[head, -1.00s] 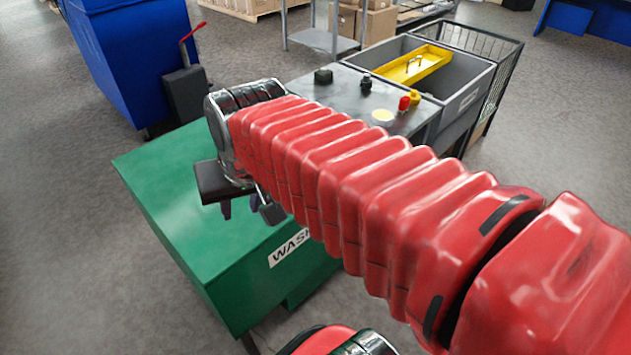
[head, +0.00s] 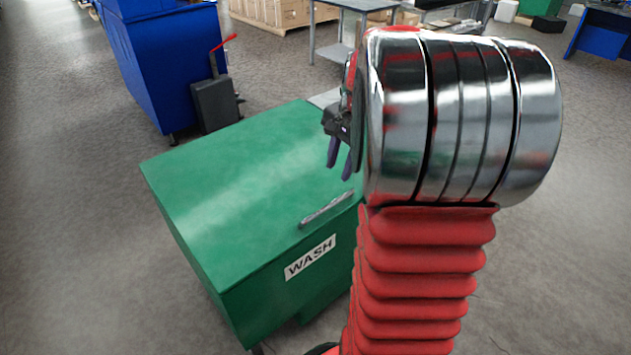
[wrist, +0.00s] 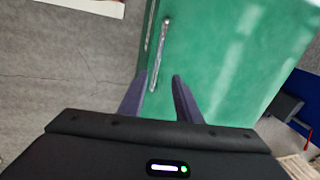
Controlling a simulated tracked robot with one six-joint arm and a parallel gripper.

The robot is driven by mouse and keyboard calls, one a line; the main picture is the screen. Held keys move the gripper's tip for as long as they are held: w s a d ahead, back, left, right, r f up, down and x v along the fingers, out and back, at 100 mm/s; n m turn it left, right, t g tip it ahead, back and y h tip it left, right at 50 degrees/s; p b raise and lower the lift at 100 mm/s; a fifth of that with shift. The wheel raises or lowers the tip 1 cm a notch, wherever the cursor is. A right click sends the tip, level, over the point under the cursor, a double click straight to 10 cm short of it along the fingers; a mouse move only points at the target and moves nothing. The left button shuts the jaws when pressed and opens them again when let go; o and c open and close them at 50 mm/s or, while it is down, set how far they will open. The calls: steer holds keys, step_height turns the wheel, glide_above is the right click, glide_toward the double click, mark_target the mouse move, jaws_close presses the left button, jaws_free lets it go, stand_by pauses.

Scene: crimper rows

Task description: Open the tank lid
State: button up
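The green tank (head: 250,190) with a WASH label (head: 310,257) on its front stands left of my arm, its flat lid closed. A metal bar handle (head: 326,208) lies along the lid's front edge. My gripper (head: 339,160) is above the right part of the lid, its purple fingers pointing down and apart, with nothing between them. In the wrist view the fingers (wrist: 157,96) are open and the handle (wrist: 158,52) runs upward ahead of them, apparently not held. The green lid (wrist: 225,60) fills much of that view. My arm hides the tank's right side.
A blue bin (head: 165,65) and a black unit with a red lever (head: 215,103) stand behind the tank to the left. A grey table (head: 350,8) and wooden crates (head: 275,12) are at the back. The floor left of the tank is clear.

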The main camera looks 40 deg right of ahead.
mark_target(335, 201)
steer(key=shift+s+d+f+m, duration=0.1)
steer(key=shift+d+f+m, duration=0.15)
steer(key=shift+d, duration=0.25)
steer(key=shift+d+f+m, duration=0.2)
steer(key=shift+d+m, duration=0.05)
steer(key=shift+d, duration=0.25)
steer(key=shift+f, duration=0.15)
steer(key=x, duration=1.3)
steer(key=shift+a+f, duration=0.1)
steer(key=shift+f, duration=0.2)
steer(key=shift+c, duration=0.3)
jaws_close()
